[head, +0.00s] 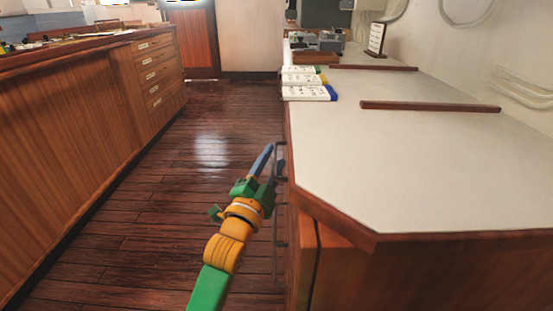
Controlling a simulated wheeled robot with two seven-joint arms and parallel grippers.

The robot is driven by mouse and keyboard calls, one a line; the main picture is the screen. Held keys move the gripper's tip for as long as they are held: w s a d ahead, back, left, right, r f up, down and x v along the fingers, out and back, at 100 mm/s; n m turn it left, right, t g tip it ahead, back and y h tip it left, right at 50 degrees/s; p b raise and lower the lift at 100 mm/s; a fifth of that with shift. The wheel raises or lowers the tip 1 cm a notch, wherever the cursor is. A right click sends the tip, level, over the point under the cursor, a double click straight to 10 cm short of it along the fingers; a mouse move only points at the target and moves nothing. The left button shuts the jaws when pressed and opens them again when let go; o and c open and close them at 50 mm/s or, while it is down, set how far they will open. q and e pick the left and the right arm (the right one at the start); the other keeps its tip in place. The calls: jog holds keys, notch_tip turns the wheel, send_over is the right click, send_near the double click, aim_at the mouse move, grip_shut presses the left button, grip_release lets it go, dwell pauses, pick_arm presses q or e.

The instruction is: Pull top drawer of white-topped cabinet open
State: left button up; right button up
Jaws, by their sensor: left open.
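The white-topped cabinet (420,160) fills the right side of the head view, with a wooden rim around its top. Its drawer side faces left and shows only at a steep angle. Dark handles (280,243) stick out from that side, one below another. My left gripper (271,152) is at the near end of this side, just below the top's edge, beside the uppermost handle. It is open, with its fingers pointing away from me. I cannot tell whether a finger touches the handle. The drawer fronts are mostly hidden by the angle. My right gripper is not in view.
Brown rails (430,106) lie across the white top. A wooden cabinet with drawers (155,72) runs along the left. The dark plank floor (150,200) between them is clear.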

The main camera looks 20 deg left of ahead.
pick_arm(q)
jog(key=shift+x, duration=0.75)
grip_shut()
jog(key=shift+f, duration=0.1)
dwell(0.8)
